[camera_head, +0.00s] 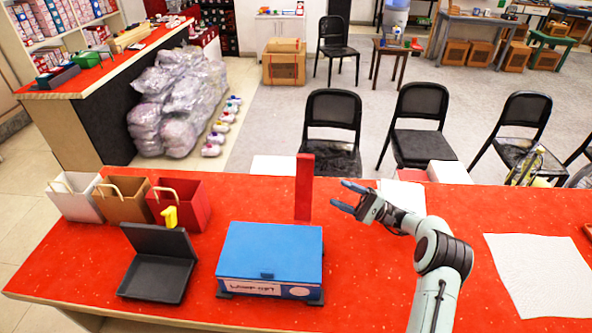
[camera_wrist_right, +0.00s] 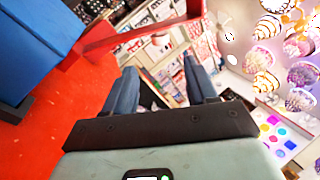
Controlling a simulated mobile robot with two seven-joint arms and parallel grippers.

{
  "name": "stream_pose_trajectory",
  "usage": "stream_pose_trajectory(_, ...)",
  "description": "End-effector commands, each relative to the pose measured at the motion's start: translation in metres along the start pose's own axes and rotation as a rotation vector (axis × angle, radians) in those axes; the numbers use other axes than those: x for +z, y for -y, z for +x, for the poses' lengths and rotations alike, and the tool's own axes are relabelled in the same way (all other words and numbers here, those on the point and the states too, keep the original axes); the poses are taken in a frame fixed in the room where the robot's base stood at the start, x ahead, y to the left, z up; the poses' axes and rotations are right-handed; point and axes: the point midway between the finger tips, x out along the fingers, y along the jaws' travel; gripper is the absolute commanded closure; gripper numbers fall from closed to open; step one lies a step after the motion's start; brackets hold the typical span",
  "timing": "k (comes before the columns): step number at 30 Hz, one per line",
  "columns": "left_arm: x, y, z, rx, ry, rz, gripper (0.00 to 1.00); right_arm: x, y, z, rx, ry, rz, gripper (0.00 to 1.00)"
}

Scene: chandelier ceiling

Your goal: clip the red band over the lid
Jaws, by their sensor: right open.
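A blue box (camera_head: 268,285) with a white front label stands on the red counter, its blue lid (camera_head: 270,248) down flat. The red band (camera_head: 304,187) stands upright at the box's far right corner. My right gripper (camera_head: 342,195) is open and empty, just right of the band, fingers pointing left. In the right wrist view, the red band (camera_wrist_right: 140,38) runs across beyond the open fingers (camera_wrist_right: 158,72), and the blue box (camera_wrist_right: 38,45) is at upper left. I cannot tell whether the band touches a finger. My left gripper is not in view.
An open black case (camera_head: 155,277) lies left of the box. White, brown and red bags (camera_head: 180,203) stand behind it, with a yellow number-one figure. White sheets (camera_head: 540,272) lie at right. Chairs stand beyond.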

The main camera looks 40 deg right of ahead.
Motion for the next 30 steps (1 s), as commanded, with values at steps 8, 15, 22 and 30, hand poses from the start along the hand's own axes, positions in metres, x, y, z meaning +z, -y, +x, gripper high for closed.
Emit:
stream_pose_trajectory(8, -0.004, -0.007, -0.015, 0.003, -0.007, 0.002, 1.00, 0.002, 0.003, 0.056, -0.001, 0.006, 0.000, 0.43)
stream_pose_trajectory(15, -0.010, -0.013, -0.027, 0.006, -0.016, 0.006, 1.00, 0.002, 0.003, 0.102, -0.001, 0.005, 0.000, 0.43)
stream_pose_trajectory(22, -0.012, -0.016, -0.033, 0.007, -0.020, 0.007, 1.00, 0.001, 0.001, 0.124, 0.000, 0.002, -0.001, 0.43)
stream_pose_trajectory(30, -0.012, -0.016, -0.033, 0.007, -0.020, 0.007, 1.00, 0.000, 0.000, 0.127, 0.001, 0.001, -0.001, 0.43)
